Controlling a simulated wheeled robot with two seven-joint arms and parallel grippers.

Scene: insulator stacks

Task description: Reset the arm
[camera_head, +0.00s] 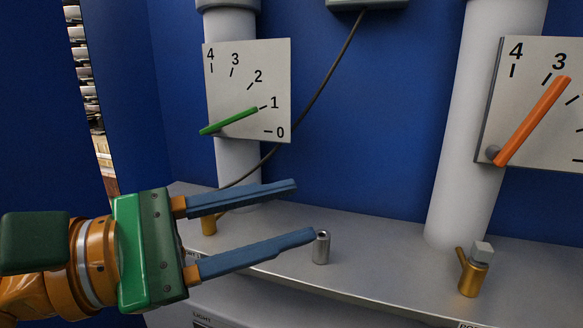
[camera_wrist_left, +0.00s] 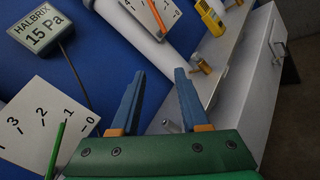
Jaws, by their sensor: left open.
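My left gripper (camera_head: 305,211) comes in from the left in the head view, over the front of the grey shelf. Its two long blue fingers are wide apart with nothing between them. In the left wrist view the open fingers (camera_wrist_left: 182,80) point toward the shelf and a white column. A small silver cylinder (camera_head: 321,248) stands on the shelf just past the lower fingertip in the head view; whether they touch I cannot tell. My right gripper is in neither view.
A dial with a green needle (camera_head: 230,121) reads near 1; one with an orange needle (camera_head: 533,120) reads near 3. Brass valves stand on the shelf (camera_head: 380,275), at right (camera_head: 472,272) and partly behind my fingers (camera_head: 209,225).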

